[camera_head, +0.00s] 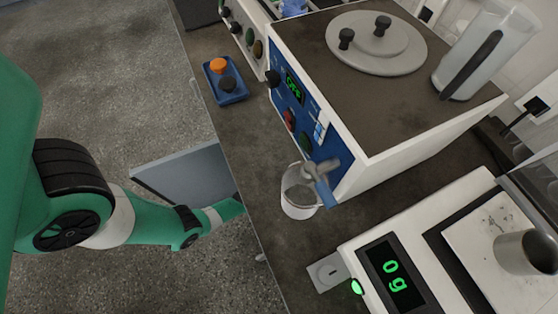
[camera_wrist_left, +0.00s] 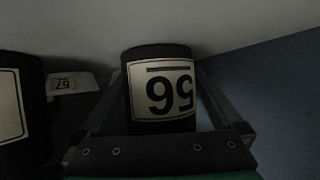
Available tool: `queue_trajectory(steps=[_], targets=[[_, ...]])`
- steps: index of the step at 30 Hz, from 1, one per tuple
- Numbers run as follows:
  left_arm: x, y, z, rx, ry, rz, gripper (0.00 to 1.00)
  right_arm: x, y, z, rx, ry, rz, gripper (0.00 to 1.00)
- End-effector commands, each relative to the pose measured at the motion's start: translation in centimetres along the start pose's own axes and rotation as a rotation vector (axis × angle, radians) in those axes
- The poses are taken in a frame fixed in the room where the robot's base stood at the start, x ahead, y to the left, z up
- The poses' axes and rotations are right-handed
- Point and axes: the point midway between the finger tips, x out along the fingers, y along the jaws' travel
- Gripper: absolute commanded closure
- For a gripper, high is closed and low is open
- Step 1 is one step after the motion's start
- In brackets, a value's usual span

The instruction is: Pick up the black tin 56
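In the left wrist view a black tin (camera_wrist_left: 128,100) stands with a pale label that reads 56 upside down in the picture. The fingers of my left gripper (camera_wrist_left: 160,85) lie on either side of it, spread wide. The gripper looks open around the tin; contact at the tips is hard to judge in the dark. In the head view my green left arm comes in from the left and reaches to the bench's edge, by an open grey-blue panel (camera_head: 185,172). The gripper and the tin are hidden there. My right gripper is in neither view.
Another black tin (camera_wrist_left: 35,110) stands close on the left in the wrist view. A label marked 57 (camera_wrist_left: 72,83) lies behind.

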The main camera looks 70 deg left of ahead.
Motion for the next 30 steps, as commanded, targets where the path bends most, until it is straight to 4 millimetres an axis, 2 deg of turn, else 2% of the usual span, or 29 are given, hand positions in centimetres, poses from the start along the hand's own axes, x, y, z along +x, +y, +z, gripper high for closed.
queue_trajectory(steps=[1,2,14,23,30], targets=[[0.0,0.0,0.0,0.000,0.000,0.000,0.09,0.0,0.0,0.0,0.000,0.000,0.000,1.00],[0.0,0.0,0.0,0.000,0.000,0.000,0.14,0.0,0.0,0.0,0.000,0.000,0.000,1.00],[0.0,0.0,0.0,0.000,0.001,0.000,0.86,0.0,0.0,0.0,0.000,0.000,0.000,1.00],[-0.2,0.0,-0.3,0.000,0.002,0.000,0.88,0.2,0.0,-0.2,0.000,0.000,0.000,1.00],[-1.4,0.0,-2.5,0.000,0.002,0.000,0.88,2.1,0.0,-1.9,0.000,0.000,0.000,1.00]])
